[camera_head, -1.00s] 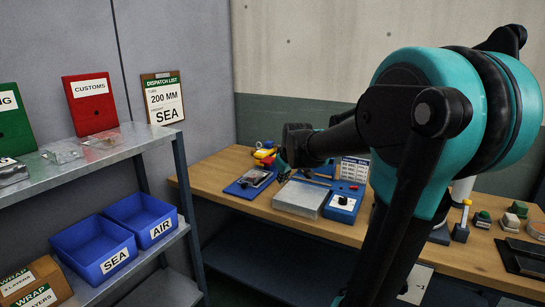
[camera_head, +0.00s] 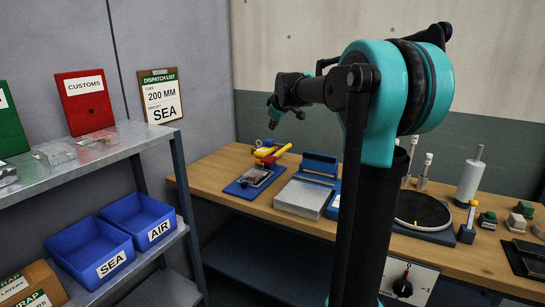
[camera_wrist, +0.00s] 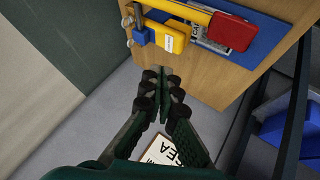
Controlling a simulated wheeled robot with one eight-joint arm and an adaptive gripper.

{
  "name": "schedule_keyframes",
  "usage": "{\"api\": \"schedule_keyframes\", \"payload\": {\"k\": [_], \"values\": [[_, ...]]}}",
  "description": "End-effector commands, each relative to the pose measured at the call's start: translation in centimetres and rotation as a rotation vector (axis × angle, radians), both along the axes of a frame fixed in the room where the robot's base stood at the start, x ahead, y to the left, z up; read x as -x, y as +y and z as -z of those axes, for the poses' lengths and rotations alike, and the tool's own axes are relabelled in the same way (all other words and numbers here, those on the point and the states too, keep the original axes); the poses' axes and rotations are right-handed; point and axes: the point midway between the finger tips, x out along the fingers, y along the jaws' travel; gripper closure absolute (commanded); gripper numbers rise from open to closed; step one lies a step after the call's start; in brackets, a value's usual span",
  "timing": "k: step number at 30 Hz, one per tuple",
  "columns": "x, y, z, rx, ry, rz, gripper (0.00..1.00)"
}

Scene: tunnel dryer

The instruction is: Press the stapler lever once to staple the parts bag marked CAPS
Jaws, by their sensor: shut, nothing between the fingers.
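A yellow stapler lever (camera_wrist: 180,9) with a red end block (camera_wrist: 233,33) crosses the top of the wrist view. In the head view the yellow lever (camera_head: 283,150) stands at the bench's left back corner. A blue board (camera_head: 246,186) in front of it carries a clear parts bag (camera_head: 255,176). Part of the bag's label (camera_wrist: 194,44) shows under the lever in the wrist view, not fully readable. My gripper (camera_wrist: 167,79) is shut and empty. In the head view my gripper (camera_head: 272,123) hangs above the stapler, apart from it.
A grey-topped sealer (camera_head: 304,198) stands right of the bag board. A metal shelf (camera_head: 90,160) with blue bins (camera_head: 90,254) stands left. A dispatch list (camera_head: 161,97) hangs on the wall.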

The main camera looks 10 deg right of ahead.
Motion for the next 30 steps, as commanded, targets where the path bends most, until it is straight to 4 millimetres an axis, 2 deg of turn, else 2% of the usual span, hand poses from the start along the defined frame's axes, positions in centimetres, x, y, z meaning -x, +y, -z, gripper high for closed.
{"api": "schedule_keyframes", "payload": {"k": [8,21,30], "values": [[0.0,0.0,1.1,-0.001,0.0,0.001,1.0],[0.2,0.2,6.7,-0.001,0.0,0.001,1.0],[0.3,0.2,8.7,-0.001,0.0,0.001,1.0]]}}
